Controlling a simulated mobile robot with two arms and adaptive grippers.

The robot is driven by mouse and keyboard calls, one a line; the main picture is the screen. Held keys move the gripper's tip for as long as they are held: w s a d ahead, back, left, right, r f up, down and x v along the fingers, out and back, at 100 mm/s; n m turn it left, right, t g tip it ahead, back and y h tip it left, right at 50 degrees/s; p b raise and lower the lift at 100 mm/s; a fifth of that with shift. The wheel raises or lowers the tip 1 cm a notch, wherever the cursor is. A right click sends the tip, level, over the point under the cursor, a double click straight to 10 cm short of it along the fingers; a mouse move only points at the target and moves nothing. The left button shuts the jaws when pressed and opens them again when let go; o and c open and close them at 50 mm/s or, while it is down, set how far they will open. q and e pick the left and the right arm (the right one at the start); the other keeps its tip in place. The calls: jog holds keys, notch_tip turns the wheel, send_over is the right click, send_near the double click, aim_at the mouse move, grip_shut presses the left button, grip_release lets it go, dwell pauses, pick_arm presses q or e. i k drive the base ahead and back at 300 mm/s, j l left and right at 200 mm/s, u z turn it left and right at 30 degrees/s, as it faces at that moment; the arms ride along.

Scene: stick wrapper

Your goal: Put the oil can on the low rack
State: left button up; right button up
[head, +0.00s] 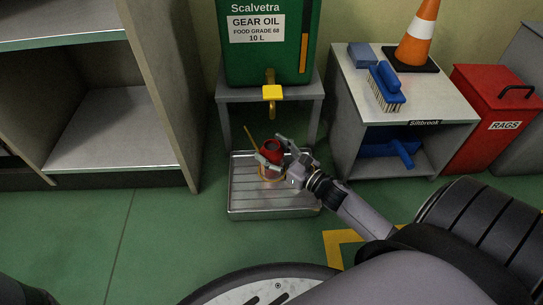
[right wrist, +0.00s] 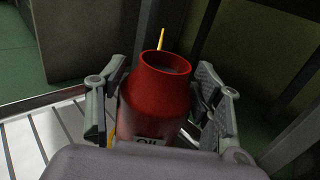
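The red oil can (head: 271,150) stands upright over a ribbed metal tray (head: 245,200), below the yellow tap of a green drum. Its thin yellow spout points up and left. My right gripper (head: 275,153) has one finger on each side of the can. In the right wrist view the can (right wrist: 155,105) fills the space between the fingers, with its round top and part of a label showing. Whether both pads press on it is not clear. A yellow ring shows around its base, and whether the base touches the tray is hard to see. My left gripper is out of view.
A grey shelf unit (head: 110,130) with a bare low shelf stands at left. The gear oil drum (head: 268,60) rests on a grey stand (head: 226,97) behind the tray. A small cabinet (head: 440,108) with brushes and a cone, and a red rags bin (head: 480,120), stand at right.

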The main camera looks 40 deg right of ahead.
aim_at(425, 90)
jog(key=k+j, duration=0.75)
jog(key=j+z, duration=0.05)
jog(key=j, duration=0.1)
